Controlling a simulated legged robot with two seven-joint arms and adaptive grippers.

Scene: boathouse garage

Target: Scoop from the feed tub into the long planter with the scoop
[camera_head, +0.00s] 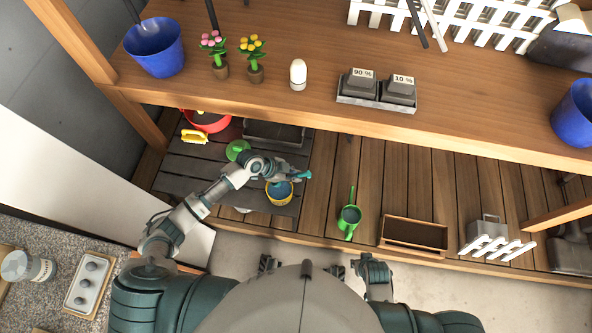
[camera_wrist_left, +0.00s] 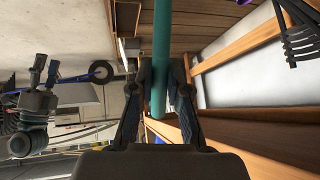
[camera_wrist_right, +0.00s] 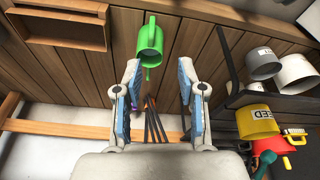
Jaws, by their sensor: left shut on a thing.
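The yellow feed tub (camera_head: 281,201) stands on the dark slatted part of the lower deck; its FEED label shows in the right wrist view (camera_wrist_right: 257,124). My left gripper (camera_head: 288,172) is at the tub's upper edge, shut on a teal rod (camera_wrist_left: 160,35), apparently the scoop's handle. A teal end sticks out right of the gripper, and blue shows inside the tub; whether that is the scoop's bowl I cannot tell. The long planter (camera_head: 411,250), an open wooden box, looks empty to the right; the right wrist view shows it too (camera_wrist_right: 62,36). My right gripper (camera_wrist_right: 160,78) is open and empty.
A green watering can (camera_head: 350,216) stands between tub and planter. A red tub (camera_head: 207,124), yellow brush (camera_head: 194,137) and dark tray (camera_head: 272,132) lie behind the feed tub. The wooden shelf (camera_head: 310,115) overhangs the deck. A white fence piece (camera_head: 497,247) lies right of the planter.

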